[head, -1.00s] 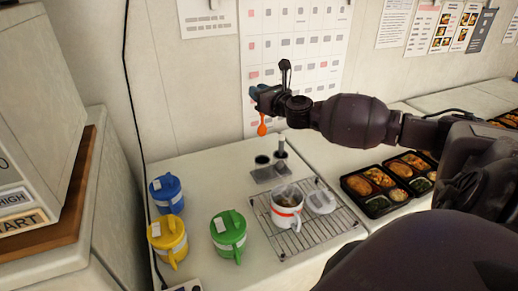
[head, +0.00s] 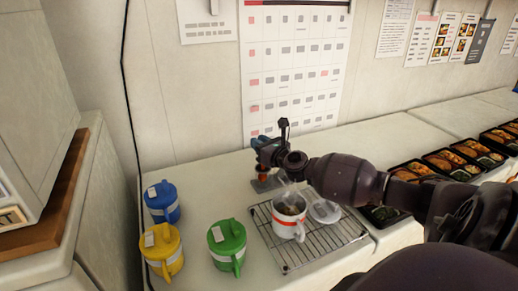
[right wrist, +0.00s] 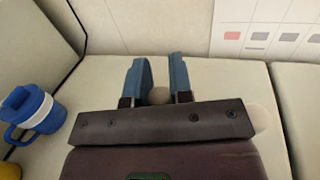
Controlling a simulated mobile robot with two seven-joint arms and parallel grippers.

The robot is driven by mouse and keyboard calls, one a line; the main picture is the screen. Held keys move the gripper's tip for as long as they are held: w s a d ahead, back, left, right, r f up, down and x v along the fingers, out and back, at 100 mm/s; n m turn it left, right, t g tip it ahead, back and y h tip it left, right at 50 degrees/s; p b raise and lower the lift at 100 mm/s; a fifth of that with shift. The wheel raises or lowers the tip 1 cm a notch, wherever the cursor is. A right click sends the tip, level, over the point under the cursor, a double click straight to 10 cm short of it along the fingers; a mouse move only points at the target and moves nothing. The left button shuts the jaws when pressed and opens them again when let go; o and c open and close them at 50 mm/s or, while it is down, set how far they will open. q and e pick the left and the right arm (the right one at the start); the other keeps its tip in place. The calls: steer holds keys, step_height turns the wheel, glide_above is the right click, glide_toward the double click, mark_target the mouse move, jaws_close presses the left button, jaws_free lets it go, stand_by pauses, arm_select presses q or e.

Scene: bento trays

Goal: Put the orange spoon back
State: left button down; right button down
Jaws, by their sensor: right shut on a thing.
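My right gripper (head: 264,148) is low over the back of the counter, shut on the orange spoon (head: 262,169). A short orange part of the spoon shows just below the fingers. The grey spoon holder (head: 266,184) is right beneath, mostly hidden by my gripper and arm. I cannot tell whether the spoon is inside one of its cups. In the right wrist view my blue fingers (right wrist: 160,80) are on either side of a small rounded beige thing, with the spoon's colour not visible there. My left gripper is out of view.
A white mug with a red band (head: 289,216) stands on a wire rack (head: 318,248), close to my right arm. Blue (head: 162,202), yellow (head: 161,251) and green (head: 227,241) lidded mugs stand left. Bento trays (head: 455,165) line the right. A wall is behind.

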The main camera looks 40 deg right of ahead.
steer(key=shift+f, duration=0.35)
steer(key=shift+f, duration=0.2)
steer(key=c, duration=1)
jaws_free()
steer(key=shift+r, duration=0.1)
steer(key=s, duration=1.2)
steer(key=shift+a+r+p, duration=0.1)
steer(key=shift+a+p, duration=0.15)
steer(key=shift+p, duration=0.1)
